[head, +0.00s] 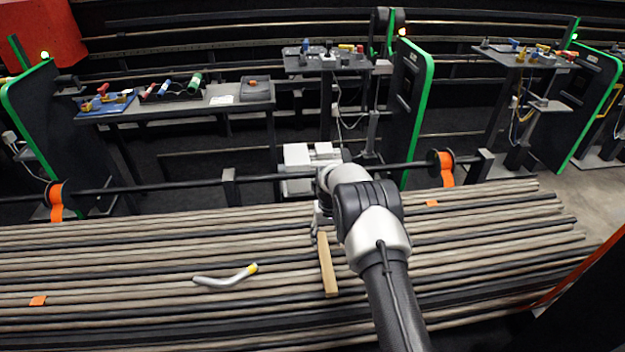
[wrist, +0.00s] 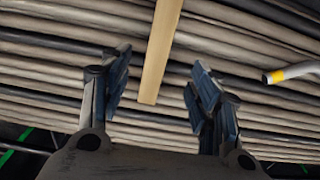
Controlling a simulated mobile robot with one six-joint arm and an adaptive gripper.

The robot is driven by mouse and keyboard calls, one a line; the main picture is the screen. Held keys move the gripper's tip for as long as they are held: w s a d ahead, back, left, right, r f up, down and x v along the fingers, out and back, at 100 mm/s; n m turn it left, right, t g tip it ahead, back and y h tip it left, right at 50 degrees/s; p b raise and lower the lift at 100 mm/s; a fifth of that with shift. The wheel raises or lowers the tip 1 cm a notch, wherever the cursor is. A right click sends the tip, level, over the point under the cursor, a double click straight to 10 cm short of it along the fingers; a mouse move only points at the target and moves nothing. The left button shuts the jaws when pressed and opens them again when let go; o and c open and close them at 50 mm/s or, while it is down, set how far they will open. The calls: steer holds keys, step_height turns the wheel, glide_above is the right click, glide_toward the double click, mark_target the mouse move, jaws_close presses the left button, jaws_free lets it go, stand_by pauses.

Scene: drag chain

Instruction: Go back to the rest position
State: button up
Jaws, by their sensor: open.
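My gripper (wrist: 155,90) is open in the wrist view, with its two dark fingers spread apart and nothing held between them. In the head view my gripper (head: 318,222) is partly hidden by my arm and sits over the far part of the brown and black slats. A wooden bar (head: 327,265) lies on the slats just in front of it. In the wrist view the bar (wrist: 161,50) has its end just beyond the gap between the fingertips. Contact between them cannot be seen.
A bent grey tube with a yellow end (head: 227,276) lies left of the bar. A dark rod with orange-strapped spools (head: 446,168) runs behind the slats. Workbenches (head: 180,108) with tools and green-edged dark panels (head: 410,95) stand further back. Orange tags (head: 38,300) lie on the slats.

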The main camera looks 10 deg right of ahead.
steer(key=s+r+t, duration=0.1)
steer(key=s+r, duration=0.3)
steer(key=r, duration=0.7)
steer(key=s+r, duration=0.4)
steer(key=r, duration=0.6)
steer(key=s+r+t, duration=0.1)
steer(key=s+r, duration=0.3)
steer(key=r, duration=0.7)
steer(key=s+r+t, duration=0.1)
steer(key=s+r, duration=0.3)
steer(key=s, duration=0.4)
steer(key=s+r, duration=0.4)
steer(key=s, duration=0.4)
steer(key=s+f+t, duration=0.1)
steer(key=s+f, duration=0.2)
steer(key=s, duration=1.1)
steer(key=shift+s+t, duration=0.2)
steer(key=shift+t, duration=0.1)
steer(key=shift+c, duration=0.2)
